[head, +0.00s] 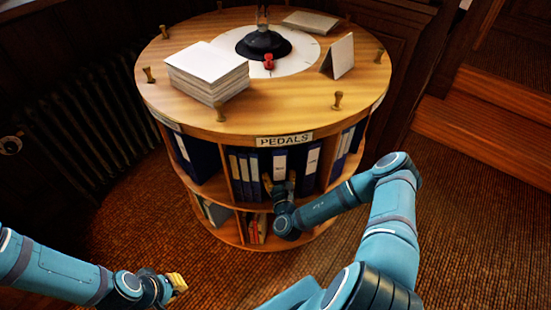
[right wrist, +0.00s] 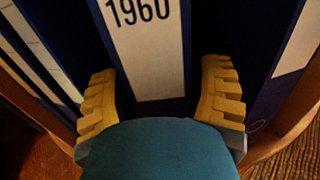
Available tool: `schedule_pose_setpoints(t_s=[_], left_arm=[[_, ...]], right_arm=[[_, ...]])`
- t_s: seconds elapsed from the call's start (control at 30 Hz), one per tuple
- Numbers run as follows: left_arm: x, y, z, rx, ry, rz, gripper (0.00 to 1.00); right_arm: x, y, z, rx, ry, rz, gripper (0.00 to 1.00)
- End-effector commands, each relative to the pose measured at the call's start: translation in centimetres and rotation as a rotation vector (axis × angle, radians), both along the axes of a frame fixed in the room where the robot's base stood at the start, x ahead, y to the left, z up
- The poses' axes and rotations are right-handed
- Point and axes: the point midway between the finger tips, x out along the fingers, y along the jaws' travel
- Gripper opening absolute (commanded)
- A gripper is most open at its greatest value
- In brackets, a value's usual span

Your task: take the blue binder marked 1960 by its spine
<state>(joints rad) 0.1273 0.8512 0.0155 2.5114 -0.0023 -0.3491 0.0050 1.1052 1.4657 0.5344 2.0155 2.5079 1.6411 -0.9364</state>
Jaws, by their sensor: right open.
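The blue binder marked 1960 (right wrist: 150,45) stands upright on the upper shelf of a round wooden cabinet, its white spine label facing me. In the head view the binder (head: 279,160) is below the PEDALS sign, its lower part hidden by my gripper. My right gripper (right wrist: 160,102) is open, with one yellow finger at each side of the lower spine; I cannot tell whether they touch it. In the head view my right gripper (head: 280,186) is at the shelf front. My left gripper (head: 177,283) is low at left, away from the cabinet; its opening is unclear.
Other blue binders (head: 312,158) flank it on both sides. The round cabinet top (head: 290,108) carries a paper stack (head: 207,72), a folded card (head: 339,56) and small pegs. A dark radiator (head: 85,125) stands at left. The carpet in front is clear.

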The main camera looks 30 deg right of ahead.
Motion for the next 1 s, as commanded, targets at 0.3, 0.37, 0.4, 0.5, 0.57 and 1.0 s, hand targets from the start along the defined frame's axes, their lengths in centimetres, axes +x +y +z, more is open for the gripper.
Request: schedule_pose_setpoints(t_s=[0.3,0.37,0.4,0.5,0.57,1.0], left_arm=[[0.0,0.0,0.0,0.0,0.0,0.0,0.0],[0.0,0.0,0.0,0.0,0.0,0.0,0.0],[0.0,0.0,0.0,0.0,0.0,0.0,0.0],[0.0,0.0,0.1,0.0,0.0,0.0,0.0],[0.0,0.0,0.2,0.0,0.0,0.0,0.0],[0.2,0.0,2.0,0.001,-0.004,0.005,0.0]], right_arm=[[0.0,0.0,0.1,0.0,-0.003,0.0,0.1],[0.0,0.0,0.1,0.0,-0.003,0.0,0.1],[0.0,0.0,0.1,0.0,-0.003,0.0,0.1],[0.0,0.0,0.2,0.0,-0.003,0.001,0.1],[0.0,0.0,0.5,0.0,-0.003,0.001,0.1],[-2.1,1.0,3.7,0.002,0.0,0.002,0.1]])
